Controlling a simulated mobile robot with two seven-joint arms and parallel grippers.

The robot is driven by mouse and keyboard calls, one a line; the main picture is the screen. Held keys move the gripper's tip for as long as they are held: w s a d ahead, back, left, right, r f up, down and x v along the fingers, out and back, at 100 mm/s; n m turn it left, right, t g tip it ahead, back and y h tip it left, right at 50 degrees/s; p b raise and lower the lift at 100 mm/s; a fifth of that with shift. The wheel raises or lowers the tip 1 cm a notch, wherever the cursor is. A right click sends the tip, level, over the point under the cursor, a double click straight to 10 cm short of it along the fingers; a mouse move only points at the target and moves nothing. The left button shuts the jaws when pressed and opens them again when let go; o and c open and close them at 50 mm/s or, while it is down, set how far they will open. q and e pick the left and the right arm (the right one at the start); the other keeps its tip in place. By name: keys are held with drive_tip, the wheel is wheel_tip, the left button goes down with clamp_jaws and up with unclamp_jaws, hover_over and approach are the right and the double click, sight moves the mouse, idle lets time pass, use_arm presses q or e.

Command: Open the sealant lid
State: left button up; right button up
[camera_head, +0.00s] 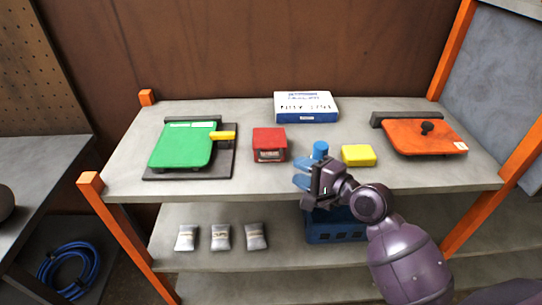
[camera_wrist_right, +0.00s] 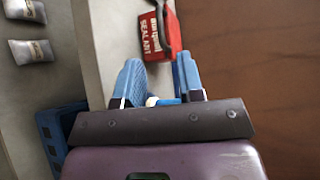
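The red sealant box (camera_head: 269,144) stands on the upper shelf, left of the middle, with a label on its front. In the right wrist view it shows as a red box (camera_wrist_right: 171,35) lettered "SEALANT", past my fingertips. Its red lid looks closed. My right gripper (camera_head: 302,174) is at the shelf's front edge, right of and nearer than the box, apart from it. Its blue fingers (camera_wrist_right: 160,78) are spread. A small blue and white piece shows between the finger bases; I cannot tell what it is. My left gripper is out of view.
A blue-capped object (camera_head: 320,149) stands by my right gripper, with a yellow block (camera_head: 358,155) to its right. A green plate (camera_head: 182,146), a white-blue box (camera_head: 306,107) and an orange plate (camera_head: 424,136) share the shelf (camera_head: 270,187). Pouches (camera_head: 220,237) and a blue crate (camera_head: 322,233) are below.

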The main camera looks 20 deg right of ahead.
sight(270, 158)
drive_tip(key=x, duration=1)
drive_tip(key=shift+c, duration=0.5)
clamp_jaws()
